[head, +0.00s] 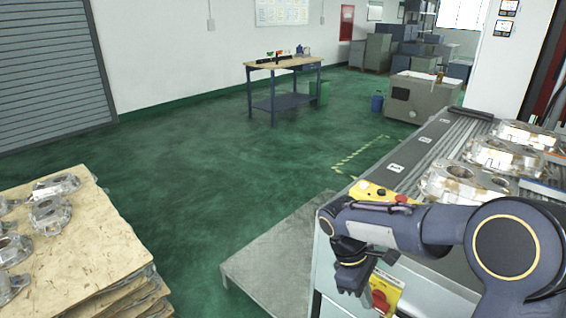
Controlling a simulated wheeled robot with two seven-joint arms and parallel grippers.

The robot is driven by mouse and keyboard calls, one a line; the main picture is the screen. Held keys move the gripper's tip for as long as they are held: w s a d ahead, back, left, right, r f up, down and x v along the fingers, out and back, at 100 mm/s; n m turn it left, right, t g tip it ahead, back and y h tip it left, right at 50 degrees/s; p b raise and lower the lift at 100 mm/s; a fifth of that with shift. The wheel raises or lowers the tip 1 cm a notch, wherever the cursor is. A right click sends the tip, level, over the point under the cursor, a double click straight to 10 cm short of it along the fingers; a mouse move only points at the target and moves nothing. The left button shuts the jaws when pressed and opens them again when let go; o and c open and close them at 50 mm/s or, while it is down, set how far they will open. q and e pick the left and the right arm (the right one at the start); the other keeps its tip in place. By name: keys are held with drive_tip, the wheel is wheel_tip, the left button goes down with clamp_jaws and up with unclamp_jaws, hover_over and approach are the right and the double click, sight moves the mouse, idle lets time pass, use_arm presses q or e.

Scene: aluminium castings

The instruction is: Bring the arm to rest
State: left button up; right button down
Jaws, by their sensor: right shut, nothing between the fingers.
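My left gripper is not in the head view. Several aluminium castings (462,184) lie on the conveyor at the right, apart from the gripper.
A stack of wooden boards (95,250) at the lower left carries several castings. A grey platform (270,257) lies in front of the conveyor (425,140). A workbench (285,68) stands at the back. The green floor (215,165) between is clear.

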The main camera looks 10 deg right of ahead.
drive_tip(key=s+a+r+m+t+y, duration=0.1)
drive_tip(key=s+r+m+t+y, duration=0.2)
drive_tip(key=s, duration=0.5)
drive_tip(key=s+a+r+m+t+y, duration=0.2)
drive_tip(key=s+r+m+t+y, duration=0.1)
drive_tip(key=s+m, duration=0.5)
drive_tip(key=s+t+y, duration=0.1)
drive_tip(key=t, duration=0.1)
drive_tip(key=shift+m+t, duration=0.3)
drive_tip(key=shift+t, duration=0.1)
drive_tip(key=shift+s, duration=0.1)
